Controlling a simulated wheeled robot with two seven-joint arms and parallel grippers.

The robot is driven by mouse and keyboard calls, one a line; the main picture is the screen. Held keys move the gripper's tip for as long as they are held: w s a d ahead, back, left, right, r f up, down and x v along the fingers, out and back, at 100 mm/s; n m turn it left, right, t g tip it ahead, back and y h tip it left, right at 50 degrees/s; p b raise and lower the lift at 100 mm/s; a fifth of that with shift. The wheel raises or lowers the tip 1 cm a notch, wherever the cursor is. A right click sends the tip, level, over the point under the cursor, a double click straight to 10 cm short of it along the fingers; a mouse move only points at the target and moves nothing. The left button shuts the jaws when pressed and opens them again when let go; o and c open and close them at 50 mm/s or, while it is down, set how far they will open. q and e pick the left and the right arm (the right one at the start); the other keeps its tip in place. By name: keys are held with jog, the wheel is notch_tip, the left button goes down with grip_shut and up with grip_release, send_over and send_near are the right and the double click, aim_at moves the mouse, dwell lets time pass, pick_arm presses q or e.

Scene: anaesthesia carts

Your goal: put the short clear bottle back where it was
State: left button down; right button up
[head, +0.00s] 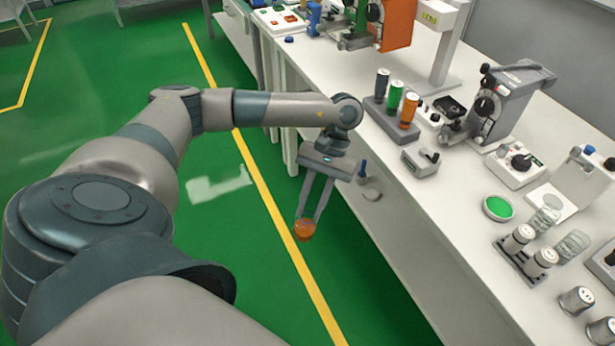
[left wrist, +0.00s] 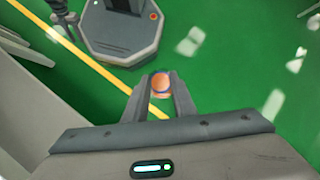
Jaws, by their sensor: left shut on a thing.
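My left gripper (head: 309,216) points down over the green floor, to the left of the bench's front edge. It is shut on a small orange, round thing (head: 304,231), which also shows between the fingertips in the left wrist view (left wrist: 161,82). I cannot tell whether this is a bottle; it looks orange, not clear. Two clear, glass-like bottles (head: 546,216) (head: 571,246) stand by a dark rack (head: 508,252) at the right of the bench. The rack also has silver-topped vials. My right gripper is not in view.
The white bench (head: 440,225) runs down the right side. On it are a rack of coloured tubes (head: 394,103), a grey device (head: 505,100), a green dish (head: 497,208) and small boxes. The floor left of the bench is clear, with a yellow line (head: 268,195).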

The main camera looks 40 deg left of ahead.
pick_arm(q)
jog(key=s+d+m+y, duration=0.1)
jog(key=d+m, duration=0.4)
jog(key=d, duration=0.8)
jog(key=shift+d+f+y, duration=0.15)
jog(key=shift+f+y, duration=0.2)
jog(key=shift+y, duration=0.55)
